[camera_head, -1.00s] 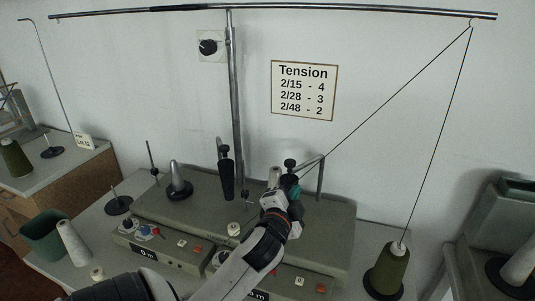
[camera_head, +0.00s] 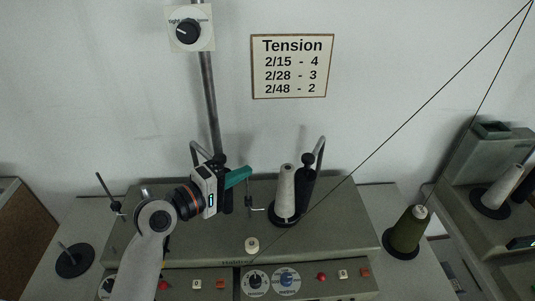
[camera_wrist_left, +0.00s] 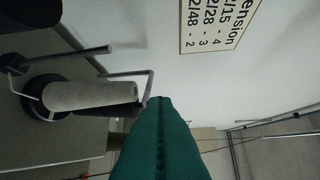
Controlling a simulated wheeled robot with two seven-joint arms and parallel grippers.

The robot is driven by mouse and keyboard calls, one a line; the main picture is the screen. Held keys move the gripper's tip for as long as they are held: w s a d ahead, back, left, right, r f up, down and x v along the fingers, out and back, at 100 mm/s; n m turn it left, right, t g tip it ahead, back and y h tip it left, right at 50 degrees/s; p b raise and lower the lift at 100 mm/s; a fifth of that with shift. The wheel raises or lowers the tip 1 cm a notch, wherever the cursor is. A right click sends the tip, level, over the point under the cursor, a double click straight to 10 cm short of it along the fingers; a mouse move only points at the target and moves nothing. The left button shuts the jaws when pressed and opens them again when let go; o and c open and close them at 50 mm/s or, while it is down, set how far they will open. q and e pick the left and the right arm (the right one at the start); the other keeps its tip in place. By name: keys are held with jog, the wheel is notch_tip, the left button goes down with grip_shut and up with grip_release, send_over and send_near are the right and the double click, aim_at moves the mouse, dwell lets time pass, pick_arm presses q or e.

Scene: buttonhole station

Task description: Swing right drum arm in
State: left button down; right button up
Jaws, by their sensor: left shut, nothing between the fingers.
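The right drum arm (camera_head: 320,157) is a bent metal rod at the right of the winder, with a black drum (camera_head: 306,182) below a black knob. The drum stands close beside the white cone (camera_head: 286,190); I cannot tell whether they touch. In the left wrist view the cone (camera_wrist_left: 88,95) partly covers the dark drum (camera_wrist_left: 122,109), and the bent rod (camera_wrist_left: 135,73) shows beyond it. My left gripper (camera_head: 245,175), with teal fingers, is shut and empty, left of the cone and in front of the left drum arm (camera_head: 197,150). Its fingers (camera_wrist_left: 158,104) fill the lower middle of the wrist view. My right gripper is out of view.
The winder body (camera_head: 335,235) carries knobs and buttons along its front. A green yarn cone (camera_head: 408,230) stands to the right, its thread rising out of view. A tension sign (camera_head: 291,67) and a dial (camera_head: 188,32) are on the wall behind.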

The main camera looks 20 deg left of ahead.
pick_arm(q)
jog(key=s+d+p+x, duration=0.1)
jog(key=p+x, duration=0.3)
jog(key=x, duration=0.8)
jog(key=shift+d, duration=0.9)
pick_arm(e)
notch_tip(320, 180, up, 4)
jog(key=shift+a+r, duration=0.1)
pick_arm(q)
jog(key=shift+f, duration=0.2)
jog(key=shift+d, duration=0.1)
pick_arm(e)
jog(key=shift+d, duration=0.25)
